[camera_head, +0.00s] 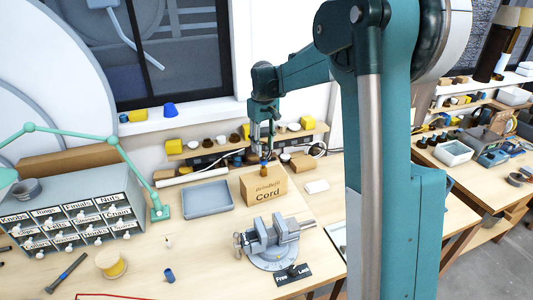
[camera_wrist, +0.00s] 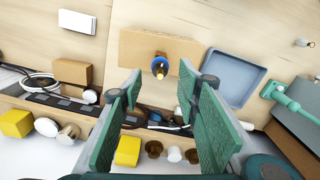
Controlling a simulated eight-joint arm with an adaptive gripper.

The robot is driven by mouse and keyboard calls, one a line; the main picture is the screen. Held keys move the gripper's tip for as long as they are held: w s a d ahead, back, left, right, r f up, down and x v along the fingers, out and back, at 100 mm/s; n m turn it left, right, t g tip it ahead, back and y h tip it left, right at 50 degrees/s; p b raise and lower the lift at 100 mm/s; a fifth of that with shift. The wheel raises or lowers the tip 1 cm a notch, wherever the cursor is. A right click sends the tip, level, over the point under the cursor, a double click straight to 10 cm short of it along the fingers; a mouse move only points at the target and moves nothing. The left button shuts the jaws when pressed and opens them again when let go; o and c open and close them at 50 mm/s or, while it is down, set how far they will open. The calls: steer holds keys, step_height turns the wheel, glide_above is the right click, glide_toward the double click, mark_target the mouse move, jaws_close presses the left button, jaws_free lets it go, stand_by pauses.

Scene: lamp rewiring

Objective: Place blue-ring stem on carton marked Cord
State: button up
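The carton marked Cord (camera_head: 265,190) stands on the bench in the head view; its brown top also shows in the wrist view (camera_wrist: 135,46). The blue-ring stem (camera_wrist: 160,66) appears upright on the carton's top, with an orange-brown end and a blue ring. It shows small above the carton in the head view (camera_head: 264,167). My gripper (camera_head: 262,146) is just above the stem, pointing down. In the wrist view my gripper's (camera_wrist: 160,92) two green pads are wide apart and empty, with the stem beyond their tips, apart from both. Exact contact under the stem is hard to see.
A grey-blue tray (camera_head: 207,199) lies left of the carton. A grey vise (camera_head: 268,238) stands in front of it. A shelf (camera_head: 210,150) with cups and yellow blocks runs behind. A drawer cabinet (camera_head: 75,212) and green lamp arm (camera_head: 122,150) are at the left.

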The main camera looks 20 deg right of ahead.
steer(key=s+a+r+t, duration=0.1)
steer(key=s+a+r, duration=0.15)
steer(key=s, duration=0.45)
steer(key=s+a+r+m+t, duration=0.1)
steer(key=s+r, duration=0.3)
steer(key=s, duration=0.4)
steer(key=s+a+r+t, duration=0.1)
steer(key=s+r, duration=0.3)
steer(key=s, duration=0.3)
steer(key=s+a+f+m+t, duration=0.1)
steer(key=s+f+t, duration=0.1)
steer(key=s, duration=0.8)
steer(key=s+a+f+m+t, duration=0.1)
steer(key=s+a+f+t, duration=0.1)
steer(key=s, duration=0.9)
steer(key=shift+f, duration=0.8)
